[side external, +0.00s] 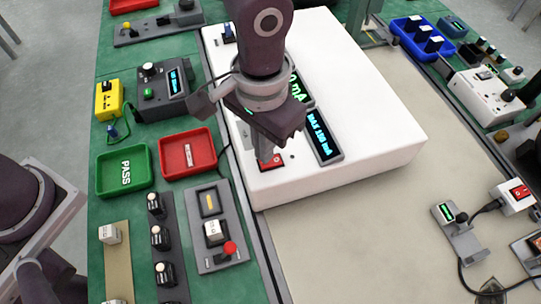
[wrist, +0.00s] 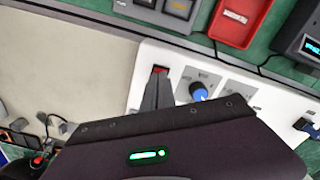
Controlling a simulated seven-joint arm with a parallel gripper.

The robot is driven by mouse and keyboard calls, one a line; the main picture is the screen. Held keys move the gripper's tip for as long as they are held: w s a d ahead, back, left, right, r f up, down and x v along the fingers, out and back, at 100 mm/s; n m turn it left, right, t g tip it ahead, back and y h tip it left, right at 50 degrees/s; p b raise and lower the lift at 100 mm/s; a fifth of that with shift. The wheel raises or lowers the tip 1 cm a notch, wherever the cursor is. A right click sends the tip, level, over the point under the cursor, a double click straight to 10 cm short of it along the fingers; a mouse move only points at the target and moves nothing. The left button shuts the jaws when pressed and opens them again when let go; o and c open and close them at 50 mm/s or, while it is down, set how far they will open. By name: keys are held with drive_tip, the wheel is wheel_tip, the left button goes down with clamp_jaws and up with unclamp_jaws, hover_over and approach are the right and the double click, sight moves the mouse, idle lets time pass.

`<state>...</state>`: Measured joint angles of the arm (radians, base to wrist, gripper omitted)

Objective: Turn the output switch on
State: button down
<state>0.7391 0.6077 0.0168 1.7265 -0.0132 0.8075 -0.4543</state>
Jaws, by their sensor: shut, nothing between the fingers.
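The output switch looks to be the red rocker (side external: 273,163) near the front left edge of the white instrument (side external: 370,165). In the wrist view a bit of red (wrist: 160,70) shows just past my fingertips. My gripper (side external: 266,155) points down at the switch, its fingers shut with nothing between them. The tips are at or just above the rocker; I cannot tell whether they touch. The fingers hide part of it, so its position is not clear. My gripper also shows in the wrist view (wrist: 159,80).
A blue knob (wrist: 199,92) stands on the white panel beside my fingers. A lit display (side external: 323,136) reads MAX 150 mA. A red tray (side external: 205,143) and a green PASS tray (side external: 106,178) lie left of the instrument. The beige mat (side external: 340,230) in front has clear room.

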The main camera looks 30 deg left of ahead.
drive_tip(key=shift+f, duration=0.95)
idle(0.6)
drive_tip(key=shift+r, duration=3.55)
drive_tip(key=s+a+r+n+t+h, duration=0.1)
drive_tip(key=a+r, duration=0.5)
drive_tip(key=a, duration=0.2)
drive_tip(key=s+a+r+n+t, duration=0.1)
drive_tip(key=s+a+r+t, duration=0.1)
drive_tip(key=a+r, duration=0.45)
drive_tip(key=s+a+f+n+t+y, duration=0.1)
drive_tip(key=s+a+t, duration=0.1)
drive_tip(key=s+a, duration=0.8)
drive_tip(key=shift+a+f+t, duration=0.2)
drive_tip(key=shift+a+t, duration=0.1)
drive_tip(key=shift+a, duration=0.5)
